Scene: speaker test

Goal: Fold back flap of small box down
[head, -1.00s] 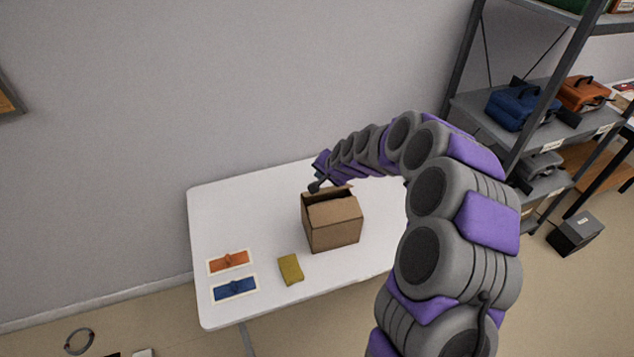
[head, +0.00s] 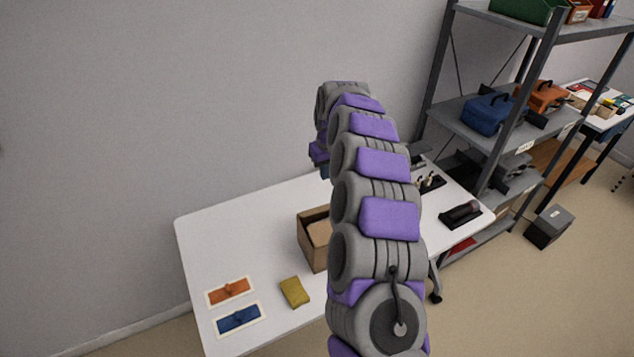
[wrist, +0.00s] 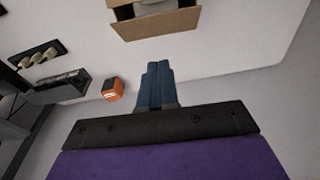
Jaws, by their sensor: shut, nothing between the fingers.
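The small cardboard box (head: 309,245) stands on the white table, partly hidden behind my arm in the head view. Its top is at least partly open on the visible side, with a lighter cardboard panel showing inside. In the wrist view the box (wrist: 160,24) is at the top edge, cut off by the frame. I cannot tell clearly which panel is the back flap. My gripper (head: 325,172) is raised above and behind the box, mostly hidden by my arm. In the wrist view its blue fingers (wrist: 155,75) are together and empty, apart from the box.
An orange cloth card (head: 229,290), a blue cloth card (head: 238,319) and a yellow packet (head: 295,292) lie left of the box. Dark items (head: 460,215) sit at the table's right. A metal shelf (head: 480,130) stands at the right; the wall is behind the table.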

